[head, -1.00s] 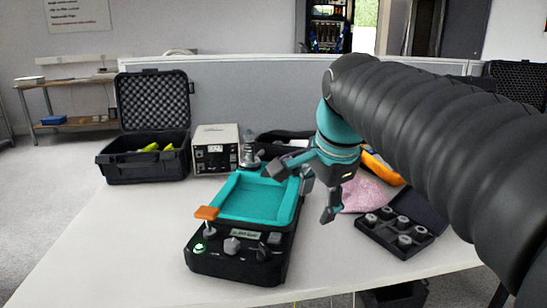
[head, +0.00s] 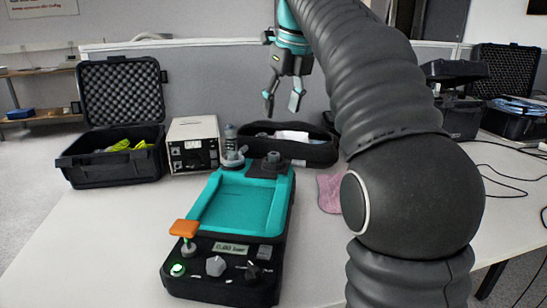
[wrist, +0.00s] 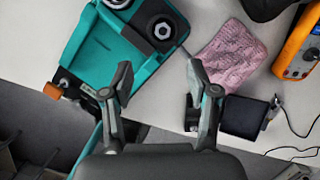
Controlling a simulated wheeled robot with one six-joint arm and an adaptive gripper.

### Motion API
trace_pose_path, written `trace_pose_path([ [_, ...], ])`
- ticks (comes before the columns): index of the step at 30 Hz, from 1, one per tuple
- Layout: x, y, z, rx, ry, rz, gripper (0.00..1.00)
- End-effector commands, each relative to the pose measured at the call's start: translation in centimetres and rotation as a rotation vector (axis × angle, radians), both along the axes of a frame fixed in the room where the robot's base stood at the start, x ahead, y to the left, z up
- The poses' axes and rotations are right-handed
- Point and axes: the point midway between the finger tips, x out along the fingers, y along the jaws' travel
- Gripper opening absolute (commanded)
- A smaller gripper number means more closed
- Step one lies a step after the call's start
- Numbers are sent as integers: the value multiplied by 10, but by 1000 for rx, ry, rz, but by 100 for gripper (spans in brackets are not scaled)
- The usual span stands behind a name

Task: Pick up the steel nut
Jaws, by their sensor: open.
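A hex-shaped steel nut (wrist: 163,30) sits on a black mount at a corner of the teal and black device in the wrist view. In the head view, a dark grey piece (head: 272,160) stands at the device's back right corner; its shape is too small to tell. The device (head: 240,210) has a teal tray and a front panel with knobs. My gripper (head: 282,100) is open and empty, raised above the back of the table. In the wrist view, the nut lies beyond the gap between my open fingertips (wrist: 158,76).
A black foam-lined case (head: 110,155) and a beige instrument (head: 193,145) stand left. A black pouch (head: 315,152) lies behind the device. A pink cloth (wrist: 230,55), an orange meter (wrist: 300,48) and a small dark case (wrist: 242,117) lie right. Cables cross the right side.

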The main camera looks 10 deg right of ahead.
Motion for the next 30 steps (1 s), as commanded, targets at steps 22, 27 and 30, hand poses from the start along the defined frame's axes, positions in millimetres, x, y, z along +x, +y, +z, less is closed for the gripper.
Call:
trace_pose_path([
  [22, 23, 5, -90, -1, 0, 0, 59],
  [27, 29, 5, -112, -1, 1, 2, 59],
  [30, 32, 6, -120, -1, -1, 2, 59],
])
